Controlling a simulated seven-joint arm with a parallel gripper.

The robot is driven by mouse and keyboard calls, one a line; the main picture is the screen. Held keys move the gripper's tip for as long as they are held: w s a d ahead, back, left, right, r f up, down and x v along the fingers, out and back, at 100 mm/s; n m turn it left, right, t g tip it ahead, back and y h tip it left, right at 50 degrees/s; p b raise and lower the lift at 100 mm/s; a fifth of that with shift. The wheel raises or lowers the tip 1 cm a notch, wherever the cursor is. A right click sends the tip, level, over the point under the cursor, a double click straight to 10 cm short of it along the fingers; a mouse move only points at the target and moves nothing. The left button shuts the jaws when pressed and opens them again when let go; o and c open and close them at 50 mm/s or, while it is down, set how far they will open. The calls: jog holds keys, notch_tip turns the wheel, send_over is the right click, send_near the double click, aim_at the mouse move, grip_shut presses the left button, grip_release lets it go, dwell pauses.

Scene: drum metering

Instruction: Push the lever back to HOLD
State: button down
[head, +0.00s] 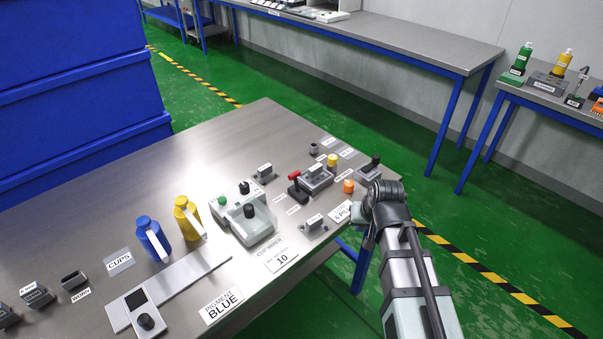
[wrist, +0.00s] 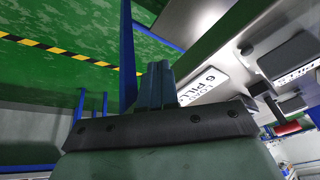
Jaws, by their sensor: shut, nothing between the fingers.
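A lever with a red handle (head: 295,177) stands at the left of a grey block on the far right part of the table. A second lever with a black knob (head: 375,161) stands on a small grey base near the table's right corner. Labels lie near both, but I cannot read HOLD on any. My gripper is shut and empty in the wrist view (wrist: 158,72), its fingers apart from the levers. In the head view my arm's wrist covers the table's right edge and the fingertips cannot be made out. A red piece (wrist: 288,128) shows at the wrist view's right edge.
An orange knob (head: 348,186) and a yellow-topped button (head: 332,160) stand close to the levers. The cup mixer (head: 252,221) and blue (head: 152,240) and yellow bottles (head: 187,217) stand farther left.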

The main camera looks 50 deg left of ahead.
jog(key=s+a+r+m+y, duration=0.15)
jog(key=a+r, duration=0.35)
jog(key=r, duration=0.5)
jog(key=s+a+r+m+y, duration=0.1)
jog(key=a+r+y, duration=0.1)
jog(key=a+r, duration=0.5)
jog(key=m+g, duration=0.2)
jog(key=m, duration=0.5)
send_near(296, 176)
notch_tip(296, 176, down, 4)
jog(key=shift+a+f+n+h, duration=0.15)
jog(key=shift+a+f, duration=0.05)
jog(key=shift+a, duration=0.35)
jog(key=shift+a+f+n+h, duration=0.1)
jog(key=shift+a+f, duration=0.1)
jog(key=shift+a, duration=0.35)
jog(key=shift+a+f, duration=0.4)
jog(key=shift+a, duration=0.3)
jog(key=shift+a, duration=0.1)
jog(key=shift+a+f, duration=0.1)
jog(key=shift+a, duration=0.8)
jog(key=shift+s+a, duration=0.1)
